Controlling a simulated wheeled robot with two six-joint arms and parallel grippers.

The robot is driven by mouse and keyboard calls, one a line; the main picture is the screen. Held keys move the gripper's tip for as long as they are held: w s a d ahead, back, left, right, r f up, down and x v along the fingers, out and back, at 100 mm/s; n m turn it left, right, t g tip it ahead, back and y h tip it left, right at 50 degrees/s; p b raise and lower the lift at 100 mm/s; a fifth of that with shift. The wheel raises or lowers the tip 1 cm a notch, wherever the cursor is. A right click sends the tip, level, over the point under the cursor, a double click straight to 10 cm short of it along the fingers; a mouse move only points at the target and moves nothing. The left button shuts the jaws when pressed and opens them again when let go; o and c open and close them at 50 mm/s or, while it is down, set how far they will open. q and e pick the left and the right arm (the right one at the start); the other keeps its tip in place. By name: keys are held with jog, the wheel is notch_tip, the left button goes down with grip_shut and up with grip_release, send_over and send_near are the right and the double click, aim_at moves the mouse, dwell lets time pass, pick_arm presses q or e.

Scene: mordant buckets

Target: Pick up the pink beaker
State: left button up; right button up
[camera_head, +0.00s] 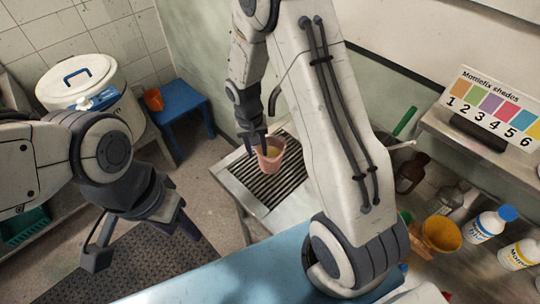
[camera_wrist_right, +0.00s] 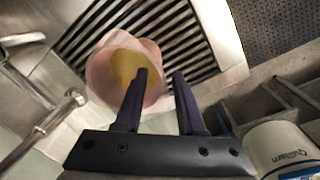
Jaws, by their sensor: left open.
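The pink beaker (camera_head: 270,158) holds something yellow and stands on the slatted drain rack (camera_head: 240,182). In the right wrist view the beaker (camera_wrist_right: 100,75) is seen from above. My right gripper (camera_head: 256,145) is at the beaker, pointing down. Its two fingers (camera_wrist_right: 163,73) are apart, with the beaker's near rim running between them. One finger overlaps the beaker's mouth and the other is outside it. I cannot tell how deep the fingers reach or whether they touch the wall. My left gripper (camera_head: 140,240) is open and empty at the lower left, away from the beaker.
A blue stool (camera_head: 182,108) with an orange cup (camera_head: 153,99) stands behind, beside a white lidded tub (camera_head: 80,82). Bottles (camera_head: 488,224) and a yellow bowl (camera_head: 440,234) crowd the right side. A blue surface (camera_head: 215,275) lies in front.

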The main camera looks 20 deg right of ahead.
jog(key=shift+d+f+p, duration=0.2)
jog(key=shift+f+p, duration=0.2)
jog(key=shift+f, duration=1.35)
grip_shut()
